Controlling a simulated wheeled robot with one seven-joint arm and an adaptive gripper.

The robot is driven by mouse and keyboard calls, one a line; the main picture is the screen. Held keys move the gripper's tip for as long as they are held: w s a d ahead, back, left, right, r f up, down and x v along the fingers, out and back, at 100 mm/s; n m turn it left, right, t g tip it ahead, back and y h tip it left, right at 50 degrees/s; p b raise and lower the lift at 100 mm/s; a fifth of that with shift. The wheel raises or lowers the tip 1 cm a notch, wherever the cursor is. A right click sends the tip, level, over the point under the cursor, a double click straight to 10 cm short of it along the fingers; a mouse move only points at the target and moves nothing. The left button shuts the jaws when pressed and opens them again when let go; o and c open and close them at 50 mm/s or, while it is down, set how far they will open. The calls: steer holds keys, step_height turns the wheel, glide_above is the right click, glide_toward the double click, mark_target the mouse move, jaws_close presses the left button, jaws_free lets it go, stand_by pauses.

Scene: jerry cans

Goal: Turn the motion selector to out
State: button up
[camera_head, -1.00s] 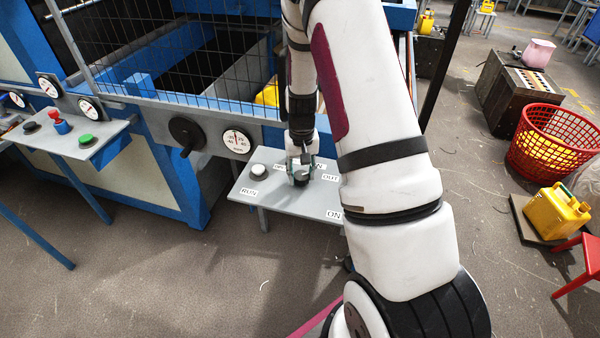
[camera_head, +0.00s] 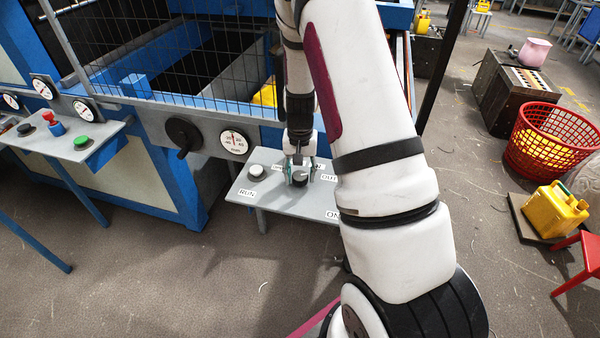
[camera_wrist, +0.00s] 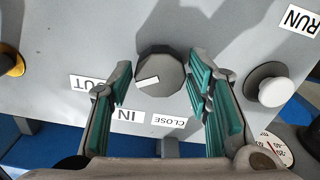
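The motion selector is a dark grey knob (camera_wrist: 160,72) with a white pointer mark, on a grey panel (camera_head: 285,201). In the wrist view the mark lies on the knob's lower left, roughly toward the OUT label (camera_wrist: 92,84); the IN label (camera_wrist: 127,114) is below the knob. My gripper (camera_wrist: 160,85) is open, with one green-padded finger on each side of the knob and visible gaps to it. In the head view my gripper (camera_head: 300,175) is down at the knob (camera_head: 300,181), just left of the OUT label there (camera_head: 329,178).
A white button (camera_head: 256,172) by the RUN label (camera_head: 247,194) is left of the knob. In the wrist view a yellow-and-black control (camera_wrist: 10,62) is at the left edge. A wire mesh guard (camera_head: 190,60) stands behind the panel. My arm hides the panel's right part.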

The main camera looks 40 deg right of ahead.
mark_target(300, 175)
steer(key=shift+o, duration=0.3)
step_height(300, 175, up, 12)
stand_by(0.5)
stand_by(0.4)
steer(key=s+a+r+n+t, duration=0.1)
steer(key=s+a+r+n, duration=0.1)
steer(key=s+a+r, duration=0.35)
steer(key=s+a+r+n+t, duration=0.2)
steer(key=a+r, duration=0.4)
steer(key=r, duration=0.4)
steer(key=s+a+r+n+t, duration=0.1)
steer(key=s+a+r+n, duration=0.1)
steer(key=s, duration=0.4)
steer(key=s+a+r+n+t, duration=0.1)
steer(key=s+a+r+n, duration=0.1)
steer(key=s+a+r, duration=0.2)
steer(key=s, duration=0.3)
steer(key=shift+s+a+t, duration=0.25)
steer(key=shift+a+t, duration=0.05)
